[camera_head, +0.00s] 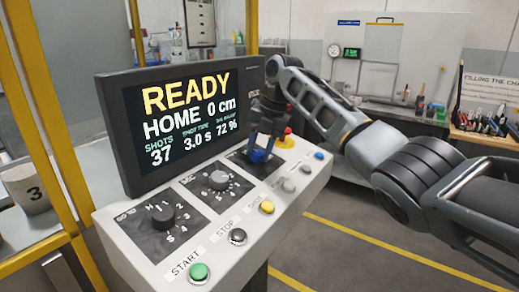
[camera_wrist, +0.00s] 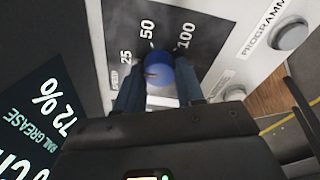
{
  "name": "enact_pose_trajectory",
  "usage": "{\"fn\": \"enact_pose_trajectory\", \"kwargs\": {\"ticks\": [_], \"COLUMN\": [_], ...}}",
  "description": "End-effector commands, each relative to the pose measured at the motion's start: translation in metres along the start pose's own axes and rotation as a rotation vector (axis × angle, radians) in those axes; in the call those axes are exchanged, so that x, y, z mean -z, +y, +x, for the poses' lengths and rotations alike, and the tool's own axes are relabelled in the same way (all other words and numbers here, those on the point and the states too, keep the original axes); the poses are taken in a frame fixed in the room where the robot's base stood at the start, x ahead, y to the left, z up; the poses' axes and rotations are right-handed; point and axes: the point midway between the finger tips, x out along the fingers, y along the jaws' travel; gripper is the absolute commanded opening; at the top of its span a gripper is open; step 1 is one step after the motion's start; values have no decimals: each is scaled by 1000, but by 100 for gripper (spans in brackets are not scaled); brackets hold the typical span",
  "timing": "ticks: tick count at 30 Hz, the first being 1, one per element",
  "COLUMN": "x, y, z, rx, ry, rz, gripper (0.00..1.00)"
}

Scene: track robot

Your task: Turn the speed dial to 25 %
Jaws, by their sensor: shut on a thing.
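The speed dial is a blue knob (camera_head: 258,156) on a dark plate at the far right of the console's dial row. In the wrist view the blue knob (camera_wrist: 168,73) sits beside the printed marks 25, 50 and 100, with "SPEED" lettering near the 25. A small mark shows on the knob's left side, but I cannot tell which number it points to. My gripper (camera_head: 263,143) reaches down onto the knob from above. In the wrist view my gripper (camera_wrist: 160,85) has one finger on each side of the knob and is shut on it.
The console screen (camera_head: 180,118) reads READY, HOME 0 cm, 37 shots, 3.0 s and 72 %. Green start (camera_head: 199,272), stop (camera_head: 238,237) and yellow (camera_head: 267,207) buttons line the front; a red button (camera_head: 287,135) is close behind my gripper.

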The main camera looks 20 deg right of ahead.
Motion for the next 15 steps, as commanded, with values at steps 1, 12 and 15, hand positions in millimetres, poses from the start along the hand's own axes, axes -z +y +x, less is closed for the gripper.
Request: {"fn": "enact_pose_trajectory", "kwargs": {"ticks": [1,12,15], "x": [0,0,0], "y": [0,0,0], "z": [-1,0,0], "rx": [-1,-1,-1], "ry": [-2,-1,-1], "rz": [0,0,1], "gripper": [7,62,62]}}
